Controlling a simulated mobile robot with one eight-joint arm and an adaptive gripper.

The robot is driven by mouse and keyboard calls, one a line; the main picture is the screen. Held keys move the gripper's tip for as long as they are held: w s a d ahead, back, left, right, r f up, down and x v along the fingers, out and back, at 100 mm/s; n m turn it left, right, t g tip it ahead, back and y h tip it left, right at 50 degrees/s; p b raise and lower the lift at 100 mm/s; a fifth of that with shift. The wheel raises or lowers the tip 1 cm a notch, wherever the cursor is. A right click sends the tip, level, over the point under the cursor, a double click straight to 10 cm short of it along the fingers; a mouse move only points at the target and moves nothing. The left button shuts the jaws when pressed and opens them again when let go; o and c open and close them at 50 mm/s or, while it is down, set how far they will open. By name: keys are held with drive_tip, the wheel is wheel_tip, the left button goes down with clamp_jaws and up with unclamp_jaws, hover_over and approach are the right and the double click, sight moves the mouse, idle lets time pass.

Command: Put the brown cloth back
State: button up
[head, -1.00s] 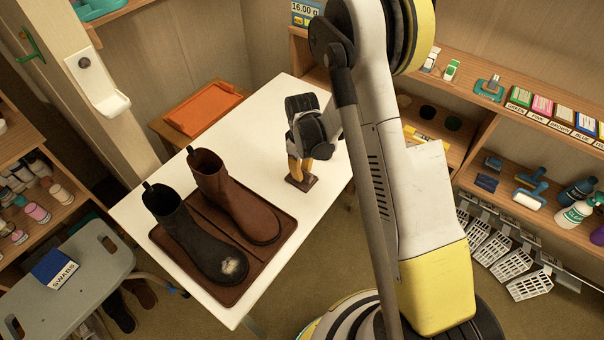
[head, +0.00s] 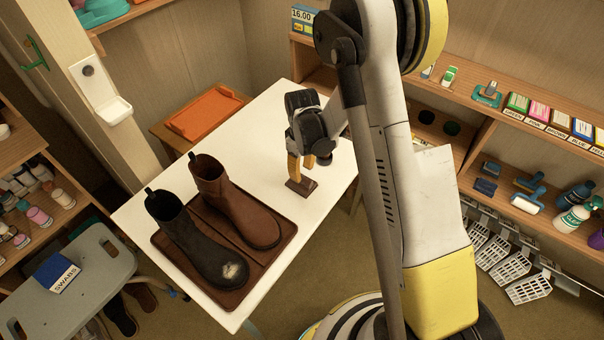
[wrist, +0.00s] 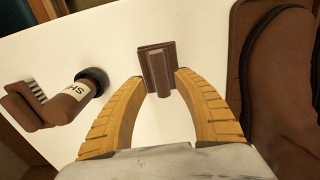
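The brown cloth (head: 301,187) shows as a small dark brown piece with a raised middle ridge, lying on the white table (head: 275,115) to the right of the boots. It also shows in the wrist view (wrist: 158,66), near the tray's edge. My gripper (head: 301,168) is just above it, pointing down. In the wrist view my gripper (wrist: 160,78) has its yellow fingers apart, one on each side of the ridge, with narrow gaps. It holds nothing.
A black boot (head: 190,238) and a brown boot (head: 235,203) stand on a brown tray (head: 285,238) left of my gripper. A labelled brown bottle (wrist: 68,103) and a brush (wrist: 25,105) lie close by in the wrist view. Shelves (head: 480,110) line the right.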

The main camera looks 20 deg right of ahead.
wheel_tip(320, 180, up, 8)
drive_tip(key=p, duration=0.3)
wheel_tip(320, 180, up, 16)
drive_tip(key=m+t, duration=0.3)
hover_over(302, 176)
drive_tip(key=s, duration=0.6)
drive_tip(key=s+r+m+t, duration=0.2)
drive_tip(key=s+r, duration=0.1)
drive_tip(key=s, duration=0.4)
drive_tip(key=s+r+m+t, duration=0.2)
drive_tip(key=s+r, duration=0.2)
drive_tip(key=s, duration=0.3)
drive_tip(key=shift+a, duration=0.1)
